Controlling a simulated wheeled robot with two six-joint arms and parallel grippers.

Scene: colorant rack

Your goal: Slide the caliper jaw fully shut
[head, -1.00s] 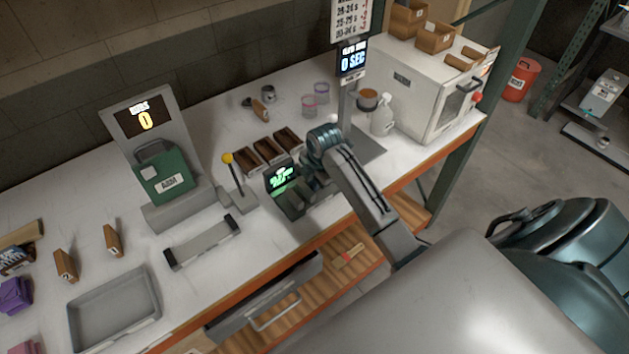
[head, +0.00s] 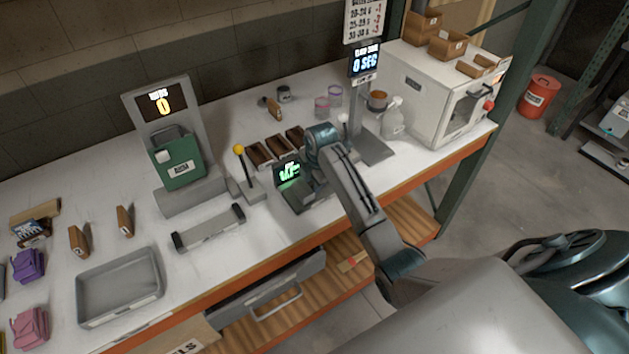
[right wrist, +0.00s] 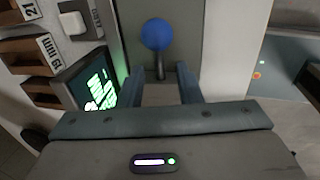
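The caliper station (head: 301,198), with a lit green display (head: 289,172), stands near the front edge of the bench. In the right wrist view the green display (right wrist: 92,85) is at left. A blue ball knob (right wrist: 157,35) on a short dark stem stands over a grey plate, just beyond my fingers. My right gripper (right wrist: 160,88) is open, its two fingers apart on either side of the stem's line in the picture; I cannot tell whether they touch it. In the head view my right arm hides the knob and much of the caliper. The jaw faces and their gap are not visible. My left gripper is out of view.
A yellow-knobbed lever (head: 239,150) and wooden bins (head: 277,146) stand left of and behind the caliper. A display post (head: 364,110), spray bottle (head: 394,120) and white oven (head: 440,95) are to the right. A grey tray (head: 120,290) lies at left.

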